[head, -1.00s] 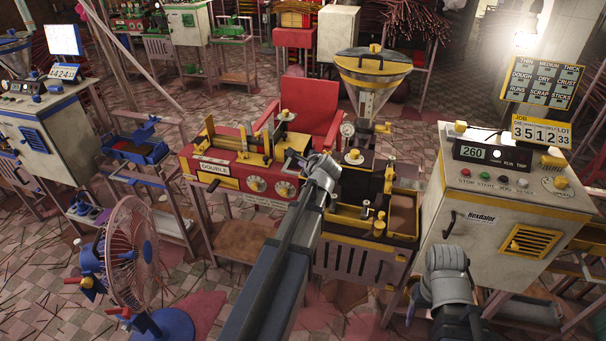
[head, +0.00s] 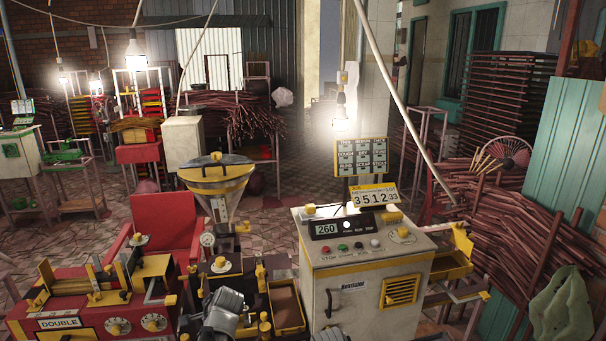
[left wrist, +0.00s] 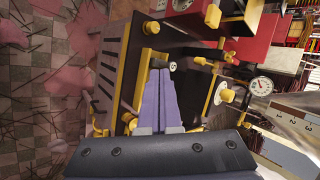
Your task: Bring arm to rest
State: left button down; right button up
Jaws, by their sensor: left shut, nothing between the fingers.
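My left gripper (left wrist: 161,82) shows in the left wrist view with its two pale purple fingers together and nothing between them. It is over the dark, yellow-edged extruder (left wrist: 128,62), with a dial gauge (left wrist: 261,86) to its right. I cannot tell whether the fingertips touch the machine. In the head view a grey joint of my left arm (head: 226,312) shows at the bottom edge, in front of the extruder; its fingers are not visible there. Only a small dark piece, probably of my right arm, shows at the bottom edge; the right gripper is out of view.
A red machine marked DOUBLE (head: 60,323) stands left, before a red chair (head: 165,225). A yellow-rimmed hopper (head: 215,180) rises behind the extruder. A white control cabinet (head: 350,280) stands to its right, with stacked incense sticks (head: 510,230) beyond.

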pick_arm(q)
jog(key=s+d+f+n+g+h, duration=0.2)
jog(key=s+d+n+g, duration=0.1)
jog(key=s+d, duration=0.7)
jog(key=s+d+f+n+g+h, duration=0.2)
jog(key=s+d+f+n, duration=0.1)
jog(key=s+d, duration=0.8)
jog(key=shift+d+n+g, duration=0.3)
jog(key=shift+d+g, duration=0.1)
jog(key=shift+d, duration=0.2)
jog(key=shift+w, duration=0.15)
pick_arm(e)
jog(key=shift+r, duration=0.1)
